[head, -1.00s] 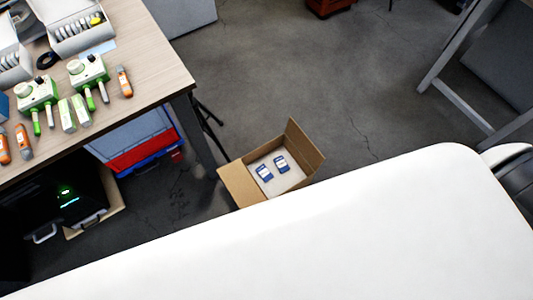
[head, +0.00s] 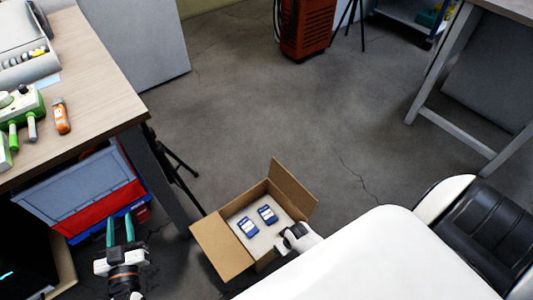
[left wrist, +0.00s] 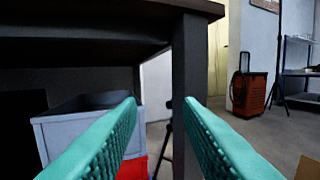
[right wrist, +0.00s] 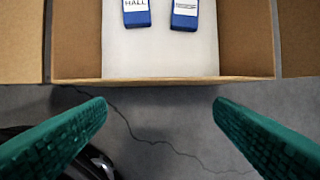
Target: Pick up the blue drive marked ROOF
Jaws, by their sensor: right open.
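Two blue drives with white labels lie on a pale insert in an open cardboard box (head: 222,250) on the floor. In the head view, one drive (head: 247,227) is nearer and left, the other (head: 267,215) farther and right. In the right wrist view, the left drive (right wrist: 137,14) reads HALL; the right drive's label (right wrist: 184,12) is too small to read, so I cannot confirm ROOF. My right gripper (right wrist: 160,108) is open and empty, pointing toward the box's near wall. My left gripper (head: 120,230) is open and empty, left of the box.
A wooden workbench (head: 95,75) with devices stands at the left; a grey and red crate (head: 80,190) is beneath it. A black chair (head: 490,235) is at the right. An orange-red machine (head: 308,28) stands at the back. The floor beyond the box is clear.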

